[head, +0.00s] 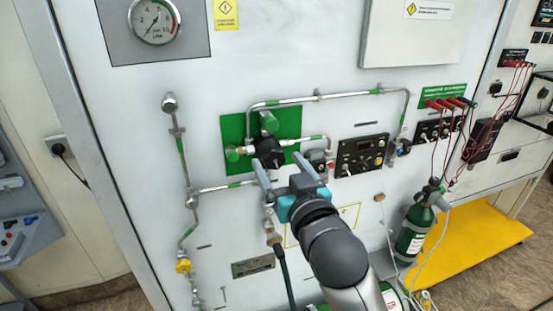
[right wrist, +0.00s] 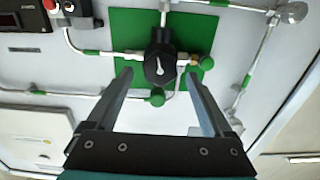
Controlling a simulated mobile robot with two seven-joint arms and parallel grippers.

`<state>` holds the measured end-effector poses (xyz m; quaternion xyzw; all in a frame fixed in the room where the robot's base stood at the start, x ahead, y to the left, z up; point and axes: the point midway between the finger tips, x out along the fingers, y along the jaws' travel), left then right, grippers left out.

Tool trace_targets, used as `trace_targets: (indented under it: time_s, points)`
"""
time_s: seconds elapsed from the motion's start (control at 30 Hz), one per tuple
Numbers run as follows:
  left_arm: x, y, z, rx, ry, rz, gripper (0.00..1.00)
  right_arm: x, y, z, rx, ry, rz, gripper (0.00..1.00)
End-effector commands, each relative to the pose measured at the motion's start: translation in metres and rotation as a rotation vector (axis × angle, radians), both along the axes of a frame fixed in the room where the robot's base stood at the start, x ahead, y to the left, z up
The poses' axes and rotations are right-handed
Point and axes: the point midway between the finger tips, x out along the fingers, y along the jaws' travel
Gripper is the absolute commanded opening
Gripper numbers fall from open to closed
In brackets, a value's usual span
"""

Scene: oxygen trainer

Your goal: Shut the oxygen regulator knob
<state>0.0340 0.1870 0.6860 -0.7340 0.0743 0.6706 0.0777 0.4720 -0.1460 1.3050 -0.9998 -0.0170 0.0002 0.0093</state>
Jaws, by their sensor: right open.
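The oxygen regulator knob (head: 268,149) is black and sits on a green plate (head: 232,128) on the grey-white panel. In the right wrist view the knob (right wrist: 160,70) shows a white pointer mark and lies between and beyond the fingertips. My right gripper (head: 276,158) is open and empty, pointed at the panel just in front of the knob. In the right wrist view the two fingers of my right gripper (right wrist: 159,76) are spread wide, one to each side of the knob, with no visible contact. My left gripper is not in view.
Metal pipes (head: 330,97) with green bands run around the green plate. A round gauge (head: 154,20) is at upper left. A black control box (head: 362,154) is right of the knob. A green cylinder (head: 413,232) stands lower right near a yellow platform (head: 475,245).

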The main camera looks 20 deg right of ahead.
Motion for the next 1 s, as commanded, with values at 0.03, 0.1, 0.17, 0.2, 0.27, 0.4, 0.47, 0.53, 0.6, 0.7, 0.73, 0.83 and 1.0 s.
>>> trace_targets:
  time_s: [0.03,0.1,0.17,0.2,0.27,0.4,0.47,0.53,0.6,0.7,0.73,0.83,1.0]
  points:
    - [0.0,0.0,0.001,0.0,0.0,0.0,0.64,0.006,0.0,0.001,0.001,0.0,0.0,0.85]
    - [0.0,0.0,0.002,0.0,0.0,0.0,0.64,0.012,0.001,0.0,0.001,0.0,0.0,0.85]
    - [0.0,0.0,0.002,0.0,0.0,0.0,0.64,0.015,0.001,0.0,0.002,0.0,0.0,0.85]
    - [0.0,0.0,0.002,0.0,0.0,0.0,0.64,0.017,0.001,0.0,0.002,0.001,0.0,0.85]
    - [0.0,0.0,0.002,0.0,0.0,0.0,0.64,0.019,0.001,0.0,0.002,0.001,0.0,0.85]
    - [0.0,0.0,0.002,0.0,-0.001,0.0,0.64,0.02,0.001,0.0,0.002,0.0,0.001,0.85]
    - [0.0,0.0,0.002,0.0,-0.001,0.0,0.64,0.02,0.001,0.0,0.002,0.0,0.0,0.85]
    - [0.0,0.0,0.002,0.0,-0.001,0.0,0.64,0.02,0.001,-0.001,0.002,0.0,0.0,0.85]
    - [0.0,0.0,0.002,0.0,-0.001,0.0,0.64,0.02,0.001,-0.001,0.002,0.0,0.0,0.8]
    - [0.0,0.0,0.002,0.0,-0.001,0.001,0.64,0.02,0.001,-0.001,0.002,0.0,0.0,0.69]
    - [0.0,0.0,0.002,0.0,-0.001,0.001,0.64,0.02,0.001,-0.001,0.002,0.0,0.0,0.65]
    - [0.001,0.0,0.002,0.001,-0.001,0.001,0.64,0.02,0.001,-0.001,0.002,0.0,0.0,0.54]
    - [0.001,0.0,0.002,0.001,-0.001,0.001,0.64,0.02,0.001,-0.001,0.001,0.001,0.0,0.35]
